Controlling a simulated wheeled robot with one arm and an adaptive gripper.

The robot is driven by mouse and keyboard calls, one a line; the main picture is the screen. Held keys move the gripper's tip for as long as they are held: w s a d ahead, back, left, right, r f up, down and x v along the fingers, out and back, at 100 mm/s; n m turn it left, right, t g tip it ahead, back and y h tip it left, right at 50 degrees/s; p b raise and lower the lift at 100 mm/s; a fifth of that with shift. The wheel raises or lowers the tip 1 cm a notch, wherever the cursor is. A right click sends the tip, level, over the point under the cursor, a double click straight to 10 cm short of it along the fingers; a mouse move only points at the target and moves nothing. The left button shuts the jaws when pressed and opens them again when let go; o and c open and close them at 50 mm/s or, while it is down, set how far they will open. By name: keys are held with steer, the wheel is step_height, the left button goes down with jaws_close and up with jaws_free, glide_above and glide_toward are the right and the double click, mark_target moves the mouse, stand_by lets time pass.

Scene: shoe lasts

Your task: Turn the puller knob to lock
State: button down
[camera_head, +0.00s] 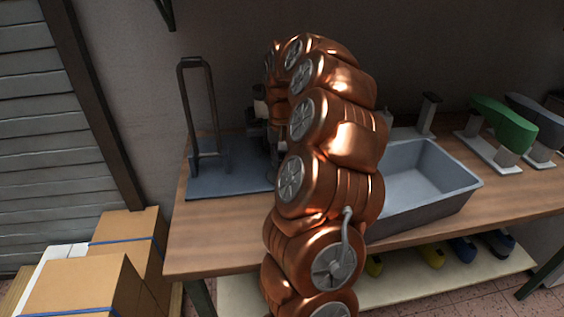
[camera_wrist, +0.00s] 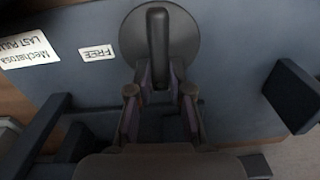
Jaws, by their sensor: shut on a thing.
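The puller knob (camera_wrist: 157,35) is a dark upright bar on a round grey disc (camera_wrist: 188,38), at the top middle of the wrist view. The bar stands vertical in that picture. My gripper (camera_wrist: 159,80) is shut on the lower part of the knob, one finger on each side. A white "FREE" label (camera_wrist: 98,53) lies left of the disc. No lock label shows. In the head view the puller's blue-grey base plate (camera_head: 215,183) and black frame (camera_head: 183,100) stand at the bench's left end. My arm hides the knob there.
The wooden bench (camera_head: 210,240) holds a grey bin (camera_head: 420,200) and a green last (camera_head: 505,125) on a stand to the right. Cardboard boxes (camera_head: 80,285) sit at the lower left. A "LAST PULLER" label (camera_wrist: 28,48) is beside the "FREE" label.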

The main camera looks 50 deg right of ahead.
mark_target(280, 163)
steer(key=shift+w+r+n, duration=0.1)
steer(key=shift+w+n, duration=0.05)
steer(key=shift+n, duration=0.45)
steer(key=c, duration=1.1)
jaws_free()
steer(key=shift+o, duration=0.2)
step_height(280, 163, up, 12)
